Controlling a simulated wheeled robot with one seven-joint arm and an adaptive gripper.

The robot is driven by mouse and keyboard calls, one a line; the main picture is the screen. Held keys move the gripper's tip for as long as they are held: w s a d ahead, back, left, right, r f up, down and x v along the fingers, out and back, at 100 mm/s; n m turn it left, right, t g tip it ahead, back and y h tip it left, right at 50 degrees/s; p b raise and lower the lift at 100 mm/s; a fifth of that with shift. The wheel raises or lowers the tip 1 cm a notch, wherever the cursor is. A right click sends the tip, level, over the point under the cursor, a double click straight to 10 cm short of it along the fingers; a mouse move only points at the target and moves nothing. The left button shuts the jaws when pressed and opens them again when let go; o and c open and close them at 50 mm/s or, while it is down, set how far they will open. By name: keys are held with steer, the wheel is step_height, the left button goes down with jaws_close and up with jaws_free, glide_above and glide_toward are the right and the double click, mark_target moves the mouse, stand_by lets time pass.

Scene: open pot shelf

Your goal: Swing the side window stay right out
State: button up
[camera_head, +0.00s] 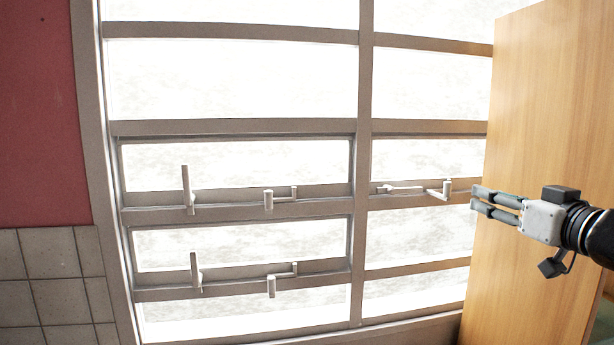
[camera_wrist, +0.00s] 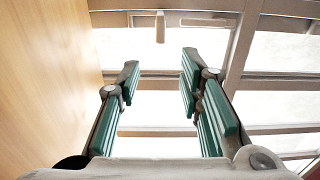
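The right-hand window section carries a pale stay bar (camera_head: 400,188) lying nearly flat along its frame rail. An upright light handle (camera_head: 440,190) stands just right of it. This looks like the side window stay. In the wrist view, a hanging light peg (camera_wrist: 160,27) shows at the top centre, with a flat pale bar (camera_wrist: 208,20) to its right. My gripper (camera_head: 473,200) is right of the stay, in front of the wooden panel, pointing left. Its green-padded fingers (camera_wrist: 158,68) are apart with nothing between them. The gripper touches no stay that I can see.
The left window section has two rails with more fittings, including upright pegs (camera_head: 188,190) and cranked handles (camera_head: 270,198). A tall wooden panel (camera_head: 535,150) stands close behind my gripper. It fills the left of the wrist view (camera_wrist: 45,80). A grey mullion (camera_head: 362,160) divides the sections.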

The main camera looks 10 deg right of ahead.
mark_target(450, 184)
steer(key=w, duration=0.8)
steer(key=w+b, duration=0.1)
steer(key=w, duration=0.4)
steer(key=shift+w+a, duration=0.1)
steer(key=shift+a, duration=0.15)
jaws_close()
